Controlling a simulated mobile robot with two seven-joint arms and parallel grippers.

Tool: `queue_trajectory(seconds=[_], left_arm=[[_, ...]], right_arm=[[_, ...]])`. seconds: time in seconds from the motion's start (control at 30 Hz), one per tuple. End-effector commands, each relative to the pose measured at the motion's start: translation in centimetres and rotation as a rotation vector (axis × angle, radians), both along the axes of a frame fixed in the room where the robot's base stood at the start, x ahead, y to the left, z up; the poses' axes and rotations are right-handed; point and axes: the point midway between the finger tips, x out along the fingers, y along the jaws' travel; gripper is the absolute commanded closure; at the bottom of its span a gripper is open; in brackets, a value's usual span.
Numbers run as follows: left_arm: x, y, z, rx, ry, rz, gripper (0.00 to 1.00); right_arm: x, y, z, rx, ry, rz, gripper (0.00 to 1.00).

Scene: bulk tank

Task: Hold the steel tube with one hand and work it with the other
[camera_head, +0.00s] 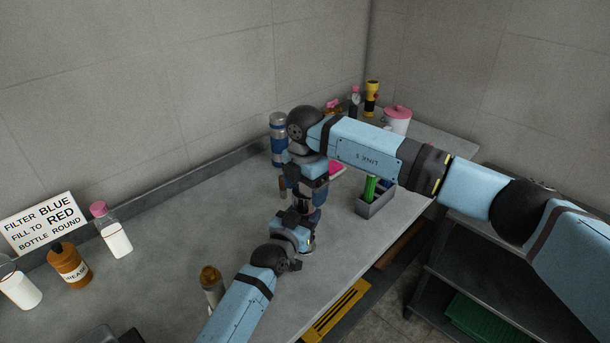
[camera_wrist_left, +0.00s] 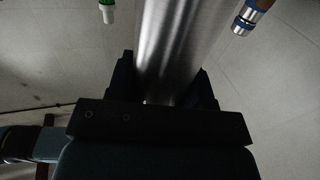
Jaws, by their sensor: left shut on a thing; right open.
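The steel tube (camera_wrist_left: 178,45) is a smooth, shiny cylinder that fills the upper middle of the left wrist view. My left gripper (camera_wrist_left: 170,85) is shut on it, with one dark finger on each side. In the head view my left gripper (camera_head: 294,216) is over the front part of the bench, and the tube is mostly hidden by my arms and hands. My right gripper (camera_head: 316,192) is open, just above and behind the left one, pointing down close to it. Whether it touches the tube cannot be told.
On the grey bench (camera_head: 165,240) stand a blue and silver flask (camera_head: 278,138), a grey box (camera_head: 376,205) with green sticks, and a brown-capped bottle (camera_head: 211,285) beside my left arm. A sign (camera_head: 42,223) and several bottles are at left. The bench's left middle is clear.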

Motion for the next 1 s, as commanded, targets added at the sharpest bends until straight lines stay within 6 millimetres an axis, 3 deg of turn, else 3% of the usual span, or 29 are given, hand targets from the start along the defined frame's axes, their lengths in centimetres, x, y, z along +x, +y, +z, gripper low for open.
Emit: queue_trajectory(seconds=[0.2,0.47,0.7,0.87,1.0], left_arm=[[0.0,0.0,0.0,0.000,0.000,0.000,1.00],[0.0,0.0,0.0,0.000,0.000,0.000,1.00],[0.0,0.0,0.0,0.000,0.000,0.000,1.00],[0.0,0.0,0.0,0.000,0.000,0.000,1.00],[0.0,0.0,0.0,0.000,0.000,0.000,1.00]], right_arm=[[0.0,0.0,-2.7,0.000,0.001,0.001,0.17],[0.0,0.0,-3.0,0.000,0.000,0.001,0.17],[0.0,0.0,-3.0,0.000,0.000,0.001,0.65],[0.0,0.0,-3.0,-0.001,-0.001,0.056,0.66],[0.0,0.0,-2.9,-0.002,-0.002,0.295,0.66]])
